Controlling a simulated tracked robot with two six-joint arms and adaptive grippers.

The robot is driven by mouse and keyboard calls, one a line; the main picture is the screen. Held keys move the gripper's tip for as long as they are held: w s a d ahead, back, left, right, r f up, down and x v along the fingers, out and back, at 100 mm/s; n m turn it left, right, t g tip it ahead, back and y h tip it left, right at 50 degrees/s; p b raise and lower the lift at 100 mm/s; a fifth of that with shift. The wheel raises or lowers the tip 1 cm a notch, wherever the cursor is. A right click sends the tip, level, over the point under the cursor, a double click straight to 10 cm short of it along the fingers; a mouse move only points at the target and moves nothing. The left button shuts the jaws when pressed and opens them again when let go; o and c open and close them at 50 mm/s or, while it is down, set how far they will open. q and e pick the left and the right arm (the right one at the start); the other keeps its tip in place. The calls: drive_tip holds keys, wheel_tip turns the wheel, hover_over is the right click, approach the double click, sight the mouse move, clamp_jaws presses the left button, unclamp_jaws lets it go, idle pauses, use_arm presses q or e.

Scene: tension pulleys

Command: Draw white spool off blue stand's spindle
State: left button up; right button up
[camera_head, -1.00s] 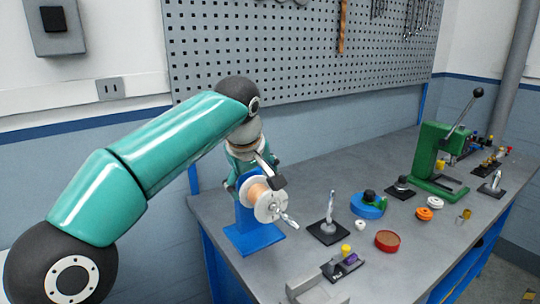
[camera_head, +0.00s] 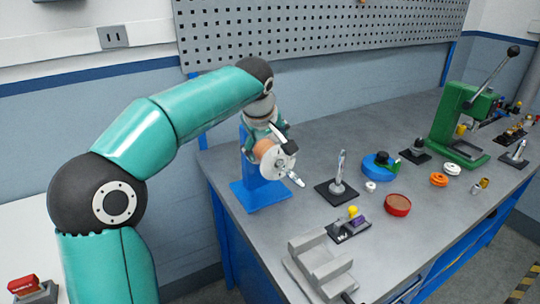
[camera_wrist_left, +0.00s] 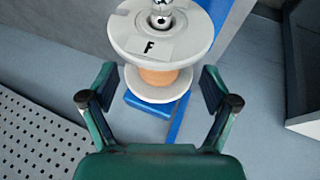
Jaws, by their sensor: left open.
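The white spool (camera_head: 276,160), with an orange-brown winding, sits on the blue stand (camera_head: 262,193) near the table's left end. A metal spindle end sticks out through its face. In the left wrist view the spool (camera_wrist_left: 130,30) shows a label marked F, with the winding (camera_wrist_left: 158,77) below. My left gripper (camera_head: 280,141) is at the spool. The blue stand (camera_wrist_left: 150,104) is partly hidden behind the spool. My right gripper is not in view.
A black base with an upright metal pin (camera_head: 339,188) stands right of the blue stand. A red dish (camera_head: 398,205), a blue round piece (camera_head: 378,165) and a green press (camera_head: 464,120) lie farther right. A grey stepped block (camera_head: 320,262) is at the front.

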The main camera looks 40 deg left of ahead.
sight(268, 148)
use_arm(q)
drive_tip(key=shift+x, duration=2.7)
drive_tip(key=shift+c, duration=0.3)
drive_tip(key=shift+r, duration=0.1)
drive_tip(key=c, duration=1.6)
